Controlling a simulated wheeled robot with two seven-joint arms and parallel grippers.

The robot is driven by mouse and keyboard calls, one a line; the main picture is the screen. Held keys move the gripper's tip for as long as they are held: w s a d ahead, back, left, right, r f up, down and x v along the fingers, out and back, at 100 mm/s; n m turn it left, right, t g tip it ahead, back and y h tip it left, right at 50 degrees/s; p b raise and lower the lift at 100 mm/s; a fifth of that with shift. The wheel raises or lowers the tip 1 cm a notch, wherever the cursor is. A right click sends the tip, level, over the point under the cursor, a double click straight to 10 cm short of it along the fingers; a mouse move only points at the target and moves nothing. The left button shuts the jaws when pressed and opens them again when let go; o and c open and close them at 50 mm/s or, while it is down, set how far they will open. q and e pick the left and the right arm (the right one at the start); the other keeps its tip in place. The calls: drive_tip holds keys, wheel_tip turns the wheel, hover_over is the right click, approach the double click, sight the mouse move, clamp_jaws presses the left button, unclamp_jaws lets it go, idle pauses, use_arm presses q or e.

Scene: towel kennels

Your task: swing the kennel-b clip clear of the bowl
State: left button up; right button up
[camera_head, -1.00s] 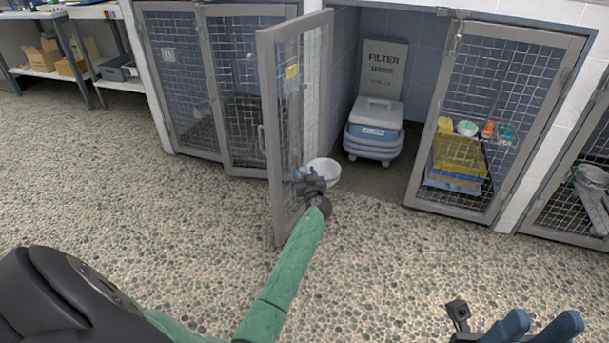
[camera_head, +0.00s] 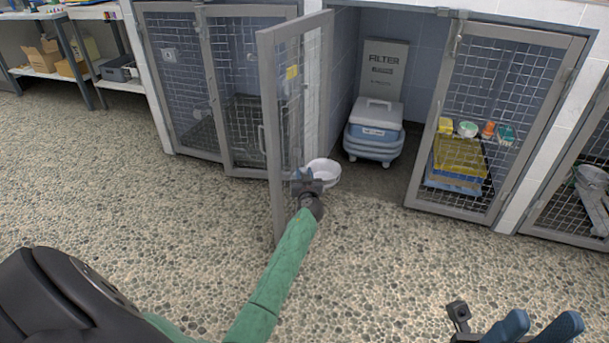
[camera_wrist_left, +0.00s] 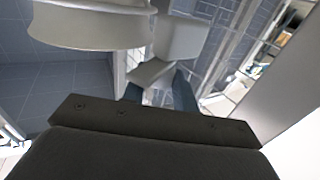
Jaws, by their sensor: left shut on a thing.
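The open kennel door (camera_head: 267,100), a grey frame with mesh and a yellow tag, stands swung out from the kennel front. A white bowl (camera_head: 322,170) is mounted on its right side, low down; it looms at the top of the left wrist view (camera_wrist_left: 90,25). My left gripper (camera_head: 303,178) is just below and left of the bowl. In the left wrist view its blue fingers (camera_wrist_left: 158,90) are shut on a pale clip piece (camera_wrist_left: 150,74) below the bowl. The grip point is partly hidden. My right gripper (camera_head: 540,322) is open and empty at bottom right.
A blue lidded wheeled bin (camera_head: 374,135) stands in the open bay before a grey sign. A shut mesh door (camera_head: 492,120) at right fronts a yellow bin and small items. Shelves (camera_head: 75,65) stand at far left. The pebbled floor in front is clear.

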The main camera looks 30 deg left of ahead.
use_arm(q)
drive_tip(key=o, duration=1)
drive_tip(key=shift+c, duration=0.2)
drive_tip(key=shift+s, duration=0.1)
drive_tip(key=v, duration=0.7)
drive_tip(key=shift+s+d+p, duration=0.2)
drive_tip(key=shift+d+p, duration=0.05)
drive_tip(key=shift+p, duration=0.2)
